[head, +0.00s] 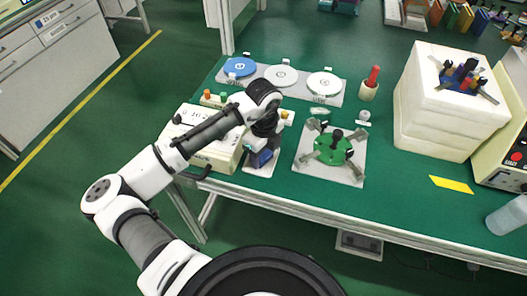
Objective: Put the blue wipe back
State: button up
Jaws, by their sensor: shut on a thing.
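My gripper (261,148) points down over the left part of the green bench, beside the cream box. It is shut on a dark blue thing, which I take to be the blue wipe (262,159). The wipe is partly hidden by the gripper, and it shows over a small light grey plate (254,170). I cannot tell whether it touches the plate. A round blue disc (239,66) lies at the left end of a grey strip, apart from my gripper.
The grey strip (303,93) also carries two white discs. A green round fixture (333,150) on a grey plate stands right of my gripper. A red-handled tool (371,81) in a holder and a white block stack (437,107) stand farther right.

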aim_at(263, 155)
jog(key=shift+f, duration=0.1)
jog(key=shift+f, duration=0.15)
jog(key=o, duration=0.9)
notch_tip(263, 155, up, 13)
jog(key=shift+f+b, duration=0.2)
jog(key=shift+b, duration=0.7)
